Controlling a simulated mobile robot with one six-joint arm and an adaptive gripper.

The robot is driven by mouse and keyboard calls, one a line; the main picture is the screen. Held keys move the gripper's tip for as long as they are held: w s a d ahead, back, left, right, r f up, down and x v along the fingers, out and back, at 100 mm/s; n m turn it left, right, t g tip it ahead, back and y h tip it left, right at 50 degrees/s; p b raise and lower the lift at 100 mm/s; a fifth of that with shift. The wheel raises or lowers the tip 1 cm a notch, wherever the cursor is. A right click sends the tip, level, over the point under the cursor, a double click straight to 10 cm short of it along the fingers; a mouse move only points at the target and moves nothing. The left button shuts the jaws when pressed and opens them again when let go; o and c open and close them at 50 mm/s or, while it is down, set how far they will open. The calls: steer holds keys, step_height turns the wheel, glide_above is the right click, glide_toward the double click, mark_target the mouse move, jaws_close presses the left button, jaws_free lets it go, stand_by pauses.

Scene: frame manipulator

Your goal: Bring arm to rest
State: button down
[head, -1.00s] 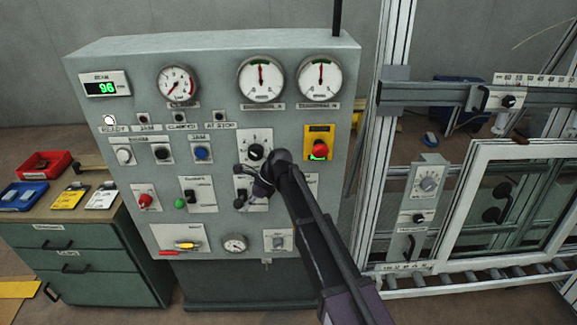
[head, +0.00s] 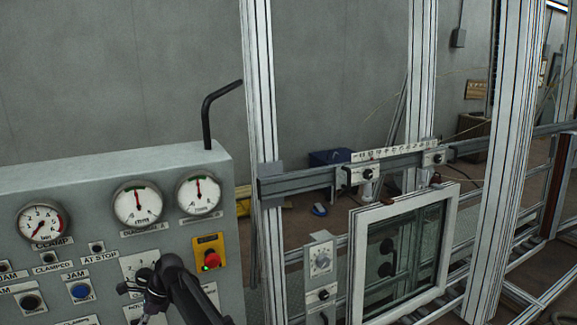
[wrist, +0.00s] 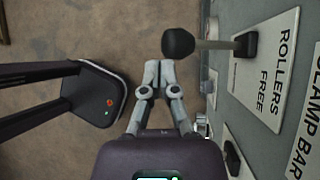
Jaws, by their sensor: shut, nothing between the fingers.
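My gripper (wrist: 157,64) is shut and empty in the wrist view. Its fingertips are close to the black ball knob of a lever (wrist: 178,43) on the panel; I cannot tell whether they touch. The lever sticks out beside a "ROLLERS FREE" plate (wrist: 268,70). In the head view my arm (head: 185,288) reaches up in front of the lower right part of the grey control panel (head: 110,185), covering some of its controls. The gripper is small and partly hidden there.
The panel carries gauges (head: 138,203), a red stop button (head: 211,259) on yellow and a blue button (head: 80,291). Right of it stand aluminium posts (head: 262,130) and a white-framed window (head: 403,250). In the wrist view, bare floor (wrist: 75,30) shows left of the panel.

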steer(key=w+d+f+n+t+h, duration=0.1)
steer(key=d+n, duration=0.1)
steer(key=d, duration=0.9)
steer(key=w+d+f+n+t, duration=0.1)
steer(key=w+d+n, duration=0.1)
steer(key=d, duration=0.8)
steer(key=w+d+f+n+t+h, duration=0.1)
steer(key=d+n, duration=0.1)
steer(key=d, duration=0.9)
steer(key=s+d+n+h, duration=0.1)
steer(key=s+d+n, duration=0.2)
steer(key=d, duration=0.9)
steer(key=s+d+n+t+h, duration=0.1)
steer(key=s+d+n, duration=0.3)
steer(key=d, duration=0.9)
steer(key=shift+s+d+f+t+h, duration=0.3)
steer(key=shift+s+f+h, duration=0.15)
steer(key=shift+h, duration=0.35)
